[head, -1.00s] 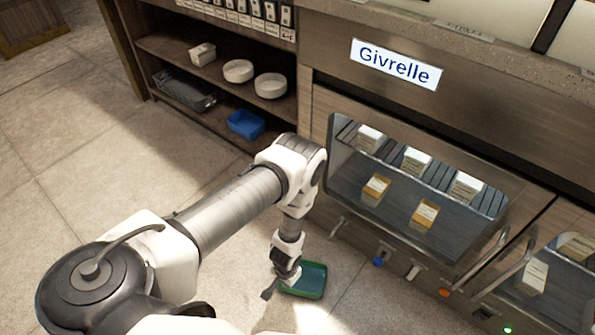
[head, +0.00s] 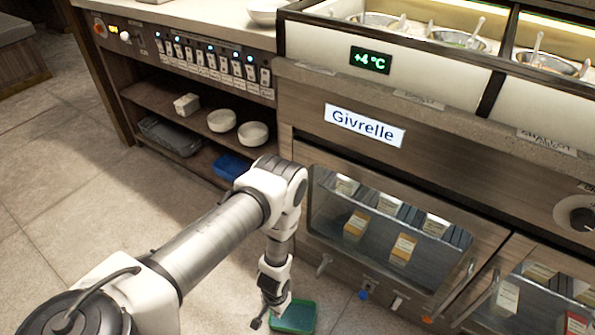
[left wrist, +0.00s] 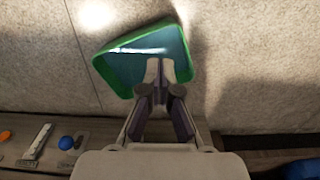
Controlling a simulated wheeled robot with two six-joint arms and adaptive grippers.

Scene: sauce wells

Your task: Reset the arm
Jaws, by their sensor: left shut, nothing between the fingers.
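My left arm comes in from the left in the head view, bent at the elbow with its forearm hanging down. My left gripper (head: 267,314) is low, near the floor in front of the cabinet. In the left wrist view the gripper (left wrist: 163,65) is shut and empty, its fingertips over a green-rimmed tray (left wrist: 183,47). The tray (head: 306,316) lies beside the gripper in the head view and looks empty. I cannot tell whether the fingertips touch it. My right gripper is not in view.
The cabinet with the Givrelle sign (head: 364,125) has a glass door (head: 395,235) with cartons behind it. Sauce wells (head: 458,40) are set in the counter above. Open shelves hold white bowls (head: 253,133) and a blue tray (head: 232,166). The floor (head: 70,215) at left is clear.

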